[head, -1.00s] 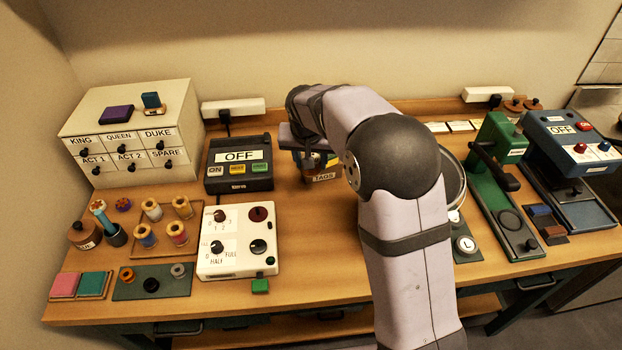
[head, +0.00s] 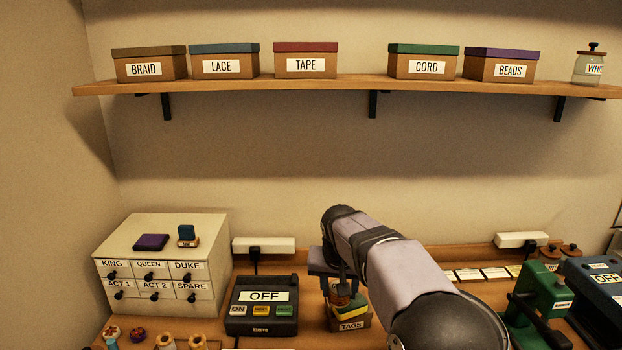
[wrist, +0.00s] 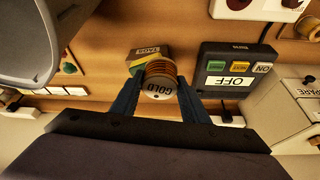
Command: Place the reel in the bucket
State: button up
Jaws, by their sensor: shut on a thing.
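My gripper (wrist: 160,98) is shut on a reel (wrist: 161,78) in the wrist view. The reel is orange-brown with a pale end marked GOLD. In the head view my gripper (head: 341,277) and the reel (head: 340,296) show small, over or in front of the TAGS box. I cannot tell the gap between reel and box. A large pale grey rounded vessel (wrist: 62,35), perhaps the bucket, is cut off at the wrist view's upper left. It is apart from the reel. No bucket is clear in the head view, where my arm hides part of the table.
The TAGS box (head: 351,324) holds coloured pieces. A black OFF switch unit (head: 262,309) stands left of it, with white drawers (head: 160,262) farther left. A green press (head: 541,305) stands at the right. A shelf (head: 330,87) with labelled boxes runs above.

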jog(key=shift+a+f+n, duration=0.1)
jog(key=shift+f+n, duration=0.05)
jog(key=shift+n, duration=0.15)
jog(key=s+a+f+n+y, duration=0.1)
jog(key=s+f+n, duration=0.15)
jog(key=s, duration=0.35)
jog(key=s+a+f+n, duration=0.1)
jog(key=s+a+f, duration=0.1)
jog(key=s+f, duration=0.25)
jog(key=s+a+r+n+y, duration=0.1)
jog(key=s+a+r, duration=0.3)
jog(key=s+a, duration=0.4)
jog(key=s+a+r+n+g+y, duration=0.1)
jog(key=s+a+r+n, duration=0.3)
jog(key=s+a, duration=0.4)
jog(key=shift+s+a+r+n, duration=0.2)
jog(key=shift+s+r+n, duration=0.15)
jog(key=shift+s, duration=0.65)
